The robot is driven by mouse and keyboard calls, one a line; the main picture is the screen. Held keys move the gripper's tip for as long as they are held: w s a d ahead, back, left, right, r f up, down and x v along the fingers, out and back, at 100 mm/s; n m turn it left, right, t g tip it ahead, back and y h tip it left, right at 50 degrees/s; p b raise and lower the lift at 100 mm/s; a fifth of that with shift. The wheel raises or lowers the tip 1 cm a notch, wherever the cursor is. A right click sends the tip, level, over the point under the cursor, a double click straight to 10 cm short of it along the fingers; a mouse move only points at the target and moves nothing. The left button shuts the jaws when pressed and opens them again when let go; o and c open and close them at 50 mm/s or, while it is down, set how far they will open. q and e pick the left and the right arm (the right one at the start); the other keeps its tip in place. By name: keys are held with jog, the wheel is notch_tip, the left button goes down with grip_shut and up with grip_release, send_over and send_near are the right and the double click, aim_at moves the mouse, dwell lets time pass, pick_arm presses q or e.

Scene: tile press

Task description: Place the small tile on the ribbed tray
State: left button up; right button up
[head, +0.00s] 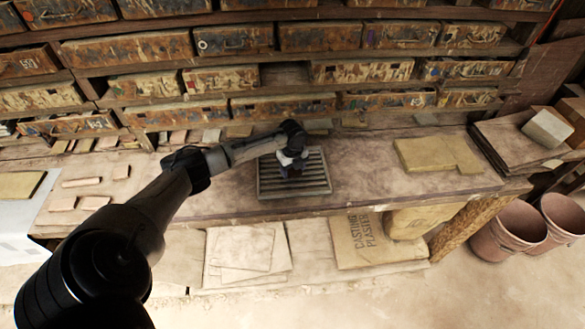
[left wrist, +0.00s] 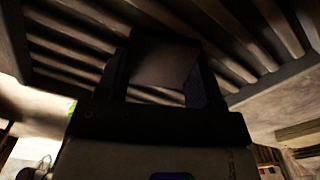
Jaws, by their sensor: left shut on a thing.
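The ribbed tray (head: 318,180) lies on the dusty bench, with dark parallel slats inside a frame. My left gripper (head: 291,169) is over the middle of the tray. In the left wrist view, the small tile (left wrist: 162,62) is a dark brownish square between the two fingers, and my left gripper is shut on it. The tray's slats (left wrist: 262,50) fill the view behind the tile. I cannot tell whether the tile touches the slats. The tile is hidden by the gripper in the head view. My right gripper is not in view.
Several small tiles (head: 82,182) lie on the bench at left. Yellowish slabs (head: 425,154) and a stack of boards (head: 520,145) are at right. Drawers (head: 283,106) line the back. Pinkish buckets (head: 507,231) stand on the floor. The bench just right of the tray is clear.

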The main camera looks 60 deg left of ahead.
aim_at(293, 170)
pick_arm(q)
jog(key=o, duration=0.9)
jog(key=shift+f, duration=0.1)
jog(key=shift+o, duration=0.2)
notch_tip(293, 170, up, 12)
jog(key=p, duration=0.1)
jog(key=shift+d, duration=0.1)
